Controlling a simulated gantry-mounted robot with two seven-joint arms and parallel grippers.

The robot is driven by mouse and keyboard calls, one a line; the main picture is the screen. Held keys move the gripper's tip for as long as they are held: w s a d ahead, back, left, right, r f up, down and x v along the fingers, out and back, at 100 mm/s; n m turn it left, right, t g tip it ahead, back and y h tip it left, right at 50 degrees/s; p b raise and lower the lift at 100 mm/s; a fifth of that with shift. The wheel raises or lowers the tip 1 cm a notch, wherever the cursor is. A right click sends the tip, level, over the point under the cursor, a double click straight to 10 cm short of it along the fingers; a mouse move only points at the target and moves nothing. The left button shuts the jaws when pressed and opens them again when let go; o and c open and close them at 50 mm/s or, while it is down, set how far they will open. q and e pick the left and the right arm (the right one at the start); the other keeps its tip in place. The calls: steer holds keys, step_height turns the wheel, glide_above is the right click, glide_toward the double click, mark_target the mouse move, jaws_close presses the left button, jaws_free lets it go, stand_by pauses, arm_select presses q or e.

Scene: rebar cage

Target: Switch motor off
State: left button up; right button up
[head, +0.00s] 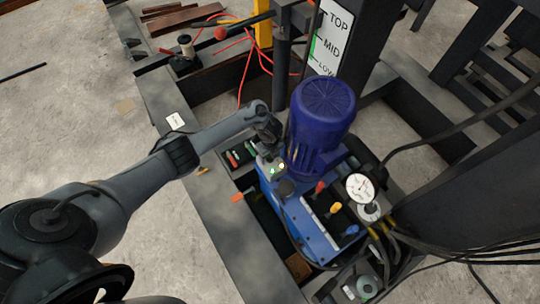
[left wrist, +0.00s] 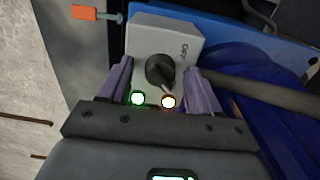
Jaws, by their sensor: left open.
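The blue motor (head: 322,115) stands upright on the blue hydraulic unit (head: 305,222) in the head view. A small grey switch box (head: 268,168) sits at the unit's left side. In the left wrist view the switch box (left wrist: 165,37) carries a black rotary knob (left wrist: 161,70), partly readable lettering, a lit green light (left wrist: 138,98) and a lit orange light (left wrist: 168,102). My left gripper (left wrist: 157,78) is open, with its two purple-grey fingers on either side of the knob. Contact with the knob cannot be told. My right gripper does not show.
A pressure gauge (head: 360,188) and red, yellow and blue levers (head: 336,208) stand on the unit's right side. Black hoses run off to the right. A dark post with a TOP/MID/LOW sign (head: 328,38) rises behind the motor. Concrete floor (head: 60,130) is open at the left.

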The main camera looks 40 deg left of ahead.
arm_select(q)
steer(key=c, duration=1)
steer(key=shift+c, duration=0.2)
steer(key=n+p, duration=0.2)
steer(key=shift+r+n+p, duration=0.2)
steer(key=shift+n+p, duration=0.2)
steer(key=n+p, duration=0.2)
steer(key=n, duration=0.2)
steer(key=shift+n+p, duration=0.3)
steer(key=shift+p, duration=0.1)
steer(key=n+p, duration=0.2)
steer(key=n, duration=0.3)
steer(key=shift+d+f, duration=0.1)
steer(key=n+p, duration=0.1)
steer(key=n, duration=0.4)
steer(key=shift+p, duration=0.35)
steer(key=shift+f+n, duration=0.1)
steer(key=shift+n, duration=0.3)
